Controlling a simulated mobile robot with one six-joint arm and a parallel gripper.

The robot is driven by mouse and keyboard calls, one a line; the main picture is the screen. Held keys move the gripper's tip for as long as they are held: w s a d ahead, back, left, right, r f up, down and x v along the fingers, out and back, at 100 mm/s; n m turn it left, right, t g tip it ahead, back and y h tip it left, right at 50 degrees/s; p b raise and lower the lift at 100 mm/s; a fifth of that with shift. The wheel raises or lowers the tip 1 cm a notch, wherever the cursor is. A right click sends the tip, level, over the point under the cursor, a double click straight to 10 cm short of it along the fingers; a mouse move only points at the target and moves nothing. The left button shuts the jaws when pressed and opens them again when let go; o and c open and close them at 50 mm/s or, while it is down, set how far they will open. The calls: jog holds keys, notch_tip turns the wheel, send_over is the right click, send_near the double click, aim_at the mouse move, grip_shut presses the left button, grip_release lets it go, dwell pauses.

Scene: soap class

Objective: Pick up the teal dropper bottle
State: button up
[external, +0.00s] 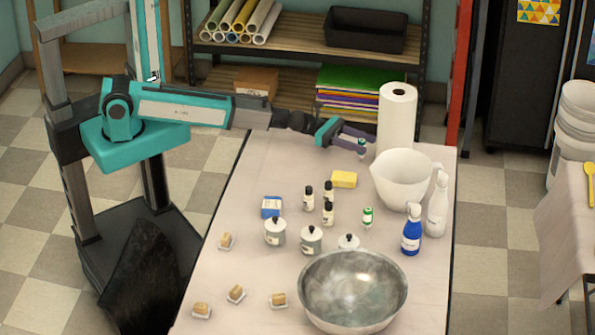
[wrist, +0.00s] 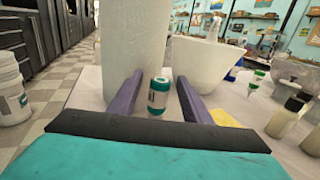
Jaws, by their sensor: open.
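The teal dropper bottle (wrist: 158,98) stands upright on the table, with a pale label around its middle. In the wrist view it is between the two purple fingers of my gripper (wrist: 160,78), with a small gap on each side. In the external view my gripper (external: 357,140) reaches over the far end of the table, and the bottle (external: 361,150) shows small and partly hidden by the fingers. My gripper is open and holds nothing.
A paper towel roll (external: 397,118) stands close behind the bottle, and a white pitcher (external: 400,178) is to its right. A yellow sponge (external: 344,179), a green-capped bottle (external: 367,217), a blue spray bottle (external: 411,232) and a metal bowl (external: 352,290) are nearer the front.

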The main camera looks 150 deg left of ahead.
jog(key=shift+w, duration=0.1)
dwell(0.5)
grip_shut()
jog(key=shift+r, duration=0.15)
jog(key=shift+r, duration=0.75)
notch_tip(320, 180, up, 2)
jog(key=s+d+r+p, duration=0.1)
jog(key=s+d+p, duration=0.2)
jog(key=s+d, duration=0.4)
jog(key=shift+d+p, duration=0.4)
jog(key=shift+d, duration=0.35)
